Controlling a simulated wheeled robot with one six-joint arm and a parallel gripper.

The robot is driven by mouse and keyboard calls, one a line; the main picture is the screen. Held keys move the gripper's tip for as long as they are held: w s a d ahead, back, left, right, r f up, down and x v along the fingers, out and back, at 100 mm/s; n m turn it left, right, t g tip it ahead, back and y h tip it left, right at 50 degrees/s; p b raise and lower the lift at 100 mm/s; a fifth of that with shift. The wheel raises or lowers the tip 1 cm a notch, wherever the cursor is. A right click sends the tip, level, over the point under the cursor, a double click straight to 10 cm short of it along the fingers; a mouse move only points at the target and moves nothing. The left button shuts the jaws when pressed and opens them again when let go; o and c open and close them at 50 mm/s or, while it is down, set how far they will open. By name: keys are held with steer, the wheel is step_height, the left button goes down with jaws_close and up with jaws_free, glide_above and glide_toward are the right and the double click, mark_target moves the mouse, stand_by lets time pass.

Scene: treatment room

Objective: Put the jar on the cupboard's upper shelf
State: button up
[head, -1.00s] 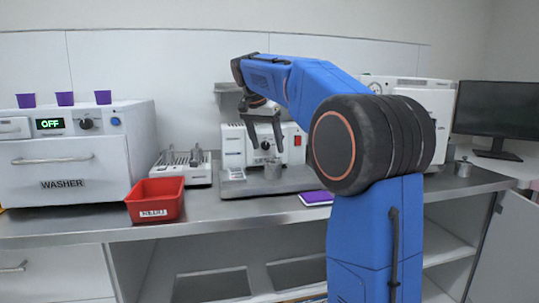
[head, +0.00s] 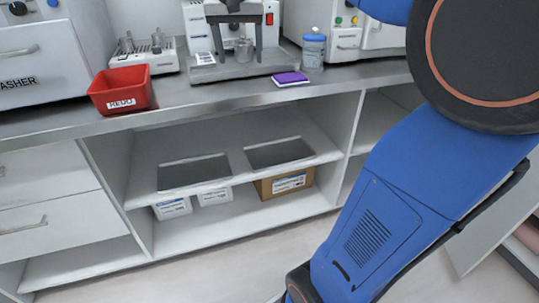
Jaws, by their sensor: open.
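A small clear cup (head: 243,50) shows behind and between the fingers.
A red bin (head: 122,90) and a purple notebook (head: 290,79) lie near the counter's front edge. White boxes (head: 172,208) and a cardboard box (head: 284,184) stand on the cupboard's lower shelf. My blue arm covers the right side.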

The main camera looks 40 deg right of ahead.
steer(key=s+a+f+n+y, duration=0.1)
steer(key=s+a+f+n, duration=0.3)
steer(key=s+f, duration=0.7)
steer(key=s+a, duration=0.1)
steer(key=s, duration=0.2)
steer(key=shift+t+y, duration=0.3)
steer(key=shift+o, duration=0.2)
steer(key=s+a+f+n+y, duration=0.1)
steer(key=s+a+f+n, duration=0.2)
steer(key=s+f, duration=0.7)
step_height(320, 180, down, 2)
steer(key=shift+s+f+t, duration=0.15)
steer(key=shift+s+t, duration=0.15)
steer(key=shift+t, duration=0.1)
steer(key=shift+s+f, duration=0.15)
steer(key=shift+f, duration=0.1)
